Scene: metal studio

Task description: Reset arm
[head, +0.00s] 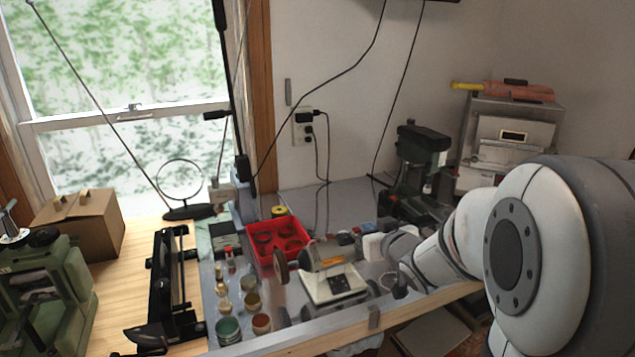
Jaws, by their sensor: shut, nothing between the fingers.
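My arm reaches in from the right edge, with a large white and grey joint close to the camera. It extends left over the metal-topped bench (345,190). My gripper (392,287) is at the arm's far end, small and dark, low over the bench's front part. It is shut and empty, just right of a bench grinder (330,256) with a pale base. The fingers are partly hidden and hard to make out. I cannot tell whether the gripper touches anything.
A red tray (262,258), several small jars (228,329) and a magnifier ring stand (188,212) are left of the grinder. A drill press (420,160) and grey cabinet (510,145) stand behind. A cardboard box (75,225) and green machine (45,300) are far left.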

